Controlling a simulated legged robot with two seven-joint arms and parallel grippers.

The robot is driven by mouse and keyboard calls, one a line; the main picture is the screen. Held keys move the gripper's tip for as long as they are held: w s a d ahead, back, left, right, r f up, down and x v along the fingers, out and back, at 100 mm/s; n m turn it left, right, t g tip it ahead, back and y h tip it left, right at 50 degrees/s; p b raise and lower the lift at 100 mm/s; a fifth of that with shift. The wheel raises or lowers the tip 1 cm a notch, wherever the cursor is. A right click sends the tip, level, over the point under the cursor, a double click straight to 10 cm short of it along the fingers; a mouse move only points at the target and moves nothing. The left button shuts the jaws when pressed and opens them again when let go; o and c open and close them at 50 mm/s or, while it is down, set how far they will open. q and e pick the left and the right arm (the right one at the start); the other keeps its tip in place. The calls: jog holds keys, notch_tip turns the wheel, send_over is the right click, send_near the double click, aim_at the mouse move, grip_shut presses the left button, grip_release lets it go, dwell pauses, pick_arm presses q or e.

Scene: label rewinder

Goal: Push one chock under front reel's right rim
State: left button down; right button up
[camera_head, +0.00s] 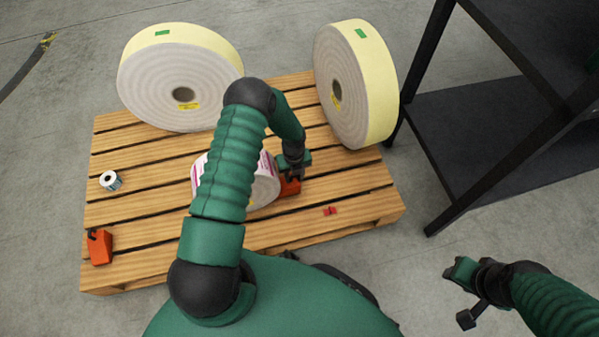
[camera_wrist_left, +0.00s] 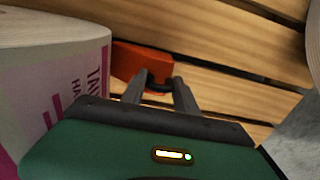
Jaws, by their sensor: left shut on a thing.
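The front reel (camera_head: 266,190), white with magenta print, lies on the pallet, largely hidden behind my left arm. It also shows at the left of the left wrist view (camera_wrist_left: 55,75). An orange chock (camera_head: 290,188) sits on the slats at the reel's right side. In the left wrist view the chock (camera_wrist_left: 138,62) lies right beside the reel's edge; I cannot tell if they touch. My left gripper (camera_wrist_left: 160,84) is shut on the chock's dark handle. A second orange chock (camera_head: 101,249) stands at the pallet's front left corner. My right gripper (camera_head: 462,288) is off the pallet; its jaw state is unclear.
Two large cream reels stand at the pallet's back left (camera_head: 185,75) and back right (camera_head: 355,85). A small roll (camera_head: 111,181) is at the left, and a small red piece (camera_head: 330,211) lies right of the held chock. A black shelf frame (camera_head: 480,135) stands at the right.

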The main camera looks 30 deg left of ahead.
pick_arm(q)
jog(key=shift+s+a, duration=0.1)
jog(key=c, duration=0.8)
grip_release()
jog(key=shift+c, duration=0.2)
jog(key=shift+r, duration=0.1)
notch_tip(320, 180, up, 17)
jog(key=p, duration=0.8)
jog(key=shift+f, duration=0.2)
jog(key=shift+f, duration=0.1)
